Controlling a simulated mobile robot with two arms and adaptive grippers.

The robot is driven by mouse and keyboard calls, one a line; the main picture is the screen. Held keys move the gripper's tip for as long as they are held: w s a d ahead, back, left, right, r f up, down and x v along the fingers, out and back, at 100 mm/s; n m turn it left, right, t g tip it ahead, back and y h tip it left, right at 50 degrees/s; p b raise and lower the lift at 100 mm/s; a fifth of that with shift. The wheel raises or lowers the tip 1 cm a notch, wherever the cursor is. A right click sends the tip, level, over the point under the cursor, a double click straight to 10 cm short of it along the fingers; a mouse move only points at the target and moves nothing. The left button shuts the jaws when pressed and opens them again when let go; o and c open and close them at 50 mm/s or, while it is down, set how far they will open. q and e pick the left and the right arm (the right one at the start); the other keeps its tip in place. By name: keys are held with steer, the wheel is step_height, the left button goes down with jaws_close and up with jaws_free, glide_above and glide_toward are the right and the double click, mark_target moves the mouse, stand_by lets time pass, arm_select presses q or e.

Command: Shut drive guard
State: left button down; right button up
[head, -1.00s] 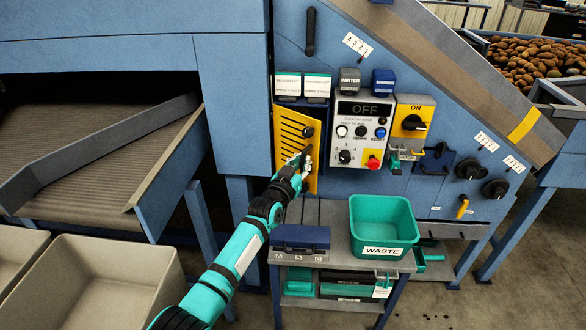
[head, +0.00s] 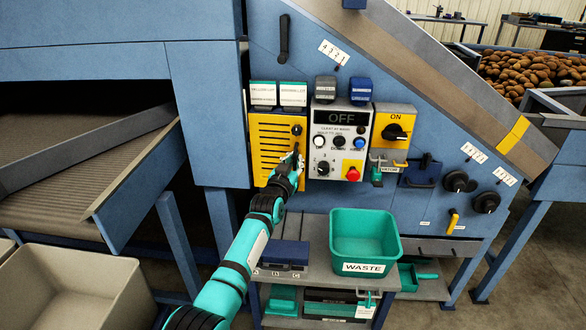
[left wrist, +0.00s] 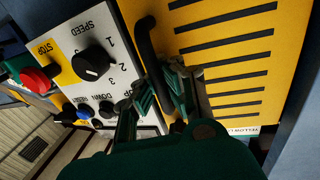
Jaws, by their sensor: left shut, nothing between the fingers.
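The drive guard (head: 270,150) is a yellow panel with dark horizontal slots, left of the control panel in the head view. It looks flat against the blue machine face; a small remaining gap cannot be ruled out. It also fills the upper right of the left wrist view (left wrist: 225,62), with its black handle (left wrist: 148,45) along one edge. My left gripper (head: 296,156) is shut and empty at the guard's right edge. In the left wrist view its fingertips (left wrist: 178,72) are beside the handle, in front of the guard; contact cannot be told. My right gripper is out of view.
The control panel (head: 341,115) with knobs, buttons and an OFF display is close right of the gripper. A yellow ON switch (head: 394,127) is beyond it. Below stands a cart with a green WASTE bin (head: 365,244) and a blue block (head: 284,254).

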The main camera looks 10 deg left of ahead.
arm_select(q)
steer(key=shift+w+d+f, duration=0.15)
steer(key=shift+w+d, duration=0.1)
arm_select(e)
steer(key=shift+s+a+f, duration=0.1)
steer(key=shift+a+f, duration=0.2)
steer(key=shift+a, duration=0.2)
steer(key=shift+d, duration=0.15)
arm_select(q)
steer(key=c, duration=1.6)
jaws_free()
steer(key=shift+d, duration=0.1)
steer(key=shift+c, duration=0.2)
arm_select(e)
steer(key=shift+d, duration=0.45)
arm_select(q)
steer(key=shift+s+a, duration=0.2)
steer(key=shift+s, duration=0.35)
steer(key=s+a, duration=0.1)
steer(key=s, duration=0.9)
steer(key=shift+s+a, duration=0.2)
steer(key=shift+s, duration=0.2)
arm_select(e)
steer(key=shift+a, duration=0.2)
